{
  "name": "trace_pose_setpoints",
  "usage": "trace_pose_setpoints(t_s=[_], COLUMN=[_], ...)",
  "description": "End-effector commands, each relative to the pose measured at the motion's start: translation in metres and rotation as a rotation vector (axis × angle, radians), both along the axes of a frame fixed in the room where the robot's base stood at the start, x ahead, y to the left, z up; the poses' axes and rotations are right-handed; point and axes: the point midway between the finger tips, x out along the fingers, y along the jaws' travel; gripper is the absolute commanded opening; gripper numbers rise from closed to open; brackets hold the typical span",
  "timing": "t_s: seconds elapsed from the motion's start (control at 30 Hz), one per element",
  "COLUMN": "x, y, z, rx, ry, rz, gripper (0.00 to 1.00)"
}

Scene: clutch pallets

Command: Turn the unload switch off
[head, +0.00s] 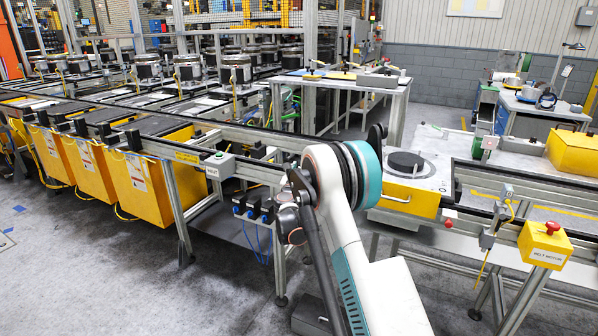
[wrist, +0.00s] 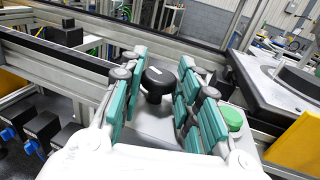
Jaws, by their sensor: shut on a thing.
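The switch has a round black knob (wrist: 158,85) with a small pale mark, on top of a grey box (wrist: 150,128) beside the conveyor rail, in the wrist view. A green button (wrist: 233,118) is on the right of the same box. My gripper (wrist: 163,72) has its teal-padded fingers on both sides of the knob and is shut on it. The exact contact is partly hidden. In the head view my own arm covers the gripper and this knob. I cannot read a label or the knob's setting.
The conveyor rail (head: 250,133) runs close behind the switch. Another small grey box (head: 219,164) sits on the rail's front at left. A yellow box with a red button (head: 546,243) stands at right. A round dark plate (head: 405,163) lies on the pallet right of my arm.

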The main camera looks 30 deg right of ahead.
Motion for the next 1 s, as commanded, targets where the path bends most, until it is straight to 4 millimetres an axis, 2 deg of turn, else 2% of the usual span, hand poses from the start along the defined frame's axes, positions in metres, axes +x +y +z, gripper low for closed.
trace_pose_setpoints(t_s=[0.5, 1.0], x=[-0.0033, -0.0026], y=[-0.0079, -0.0079], z=[-0.0001, -0.0002], rx=[0.0, 0.0], ry=[0.0, 0.0], rz=[0.406, 0.533], gripper=[0.07, 0.07])
